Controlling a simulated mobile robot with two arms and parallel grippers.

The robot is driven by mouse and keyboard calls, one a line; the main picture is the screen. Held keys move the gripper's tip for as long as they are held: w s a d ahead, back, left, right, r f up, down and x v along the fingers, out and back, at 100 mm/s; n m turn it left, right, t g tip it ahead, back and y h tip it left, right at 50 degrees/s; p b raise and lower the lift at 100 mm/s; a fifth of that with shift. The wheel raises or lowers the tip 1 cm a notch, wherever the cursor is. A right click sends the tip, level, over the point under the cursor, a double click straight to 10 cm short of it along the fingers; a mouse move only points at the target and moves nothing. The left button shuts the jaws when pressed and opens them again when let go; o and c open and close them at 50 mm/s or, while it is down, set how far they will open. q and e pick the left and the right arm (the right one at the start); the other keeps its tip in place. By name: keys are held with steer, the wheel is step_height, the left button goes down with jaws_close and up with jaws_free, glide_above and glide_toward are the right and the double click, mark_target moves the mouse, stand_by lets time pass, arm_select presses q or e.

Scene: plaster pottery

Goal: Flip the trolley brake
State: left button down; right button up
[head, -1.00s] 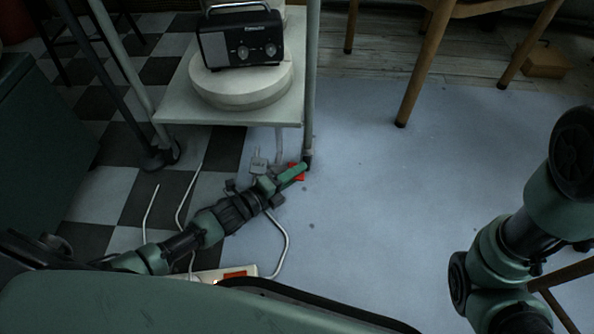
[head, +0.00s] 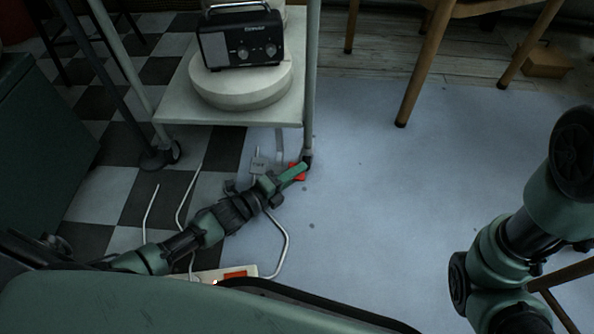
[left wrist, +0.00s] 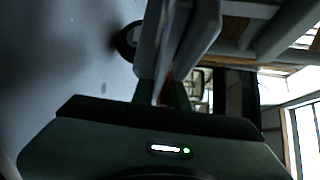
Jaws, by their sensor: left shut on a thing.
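The trolley (head: 175,107) stands at upper left, its lower shelf carrying a radio. Its red brake tab (head: 298,169) shows at the foot of the front right leg, just above the floor. My left gripper (head: 302,170) reaches down to that foot with its fingers at the red tab. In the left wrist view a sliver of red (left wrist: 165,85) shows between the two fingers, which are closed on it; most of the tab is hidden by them. A dark caster wheel (left wrist: 128,40) is just beyond the fingers. My right gripper is out of view; only my right arm shows at the right.
A black radio (head: 240,42) sits on a round plaster slab (head: 240,88) on the shelf. A power strip (head: 215,273) with white cables lies on the floor near my base. A wooden stool (head: 428,60) stands upper right. The grey floor at centre right is clear.

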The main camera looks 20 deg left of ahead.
arm_select(q)
steer(key=shift+w+d+r, duration=0.1)
steer(key=shift+w+r, duration=0.15)
steer(key=shift+r, duration=0.25)
steer(key=shift+r+n+t+h+b, duration=0.35)
steer(key=shift+n+t+h+b, duration=0.15)
steer(key=shift+n+t+b, duration=0.25)
steer(key=shift+a+r+n+t+h, duration=0.2)
steer(key=shift+r+n+t+h, duration=0.1)
steer(key=shift+r+n+t, duration=0.4)
steer(key=c, duration=1.6)
jaws_free()
steer(key=shift+o, duration=0.2)
steer(key=shift+s+f, duration=0.15)
steer(key=shift+f, duration=0.2)
steer(key=shift+s+a, duration=0.3)
steer(key=shift+s, duration=0.25)
steer(key=p+v, duration=0.3)
steer(key=v, duration=0.3)
steer(key=shift+a+p, duration=0.1)
steer(key=shift+p, duration=0.2)
steer(key=shift+s+a, duration=0.1)
steer(key=shift+s, duration=0.15)
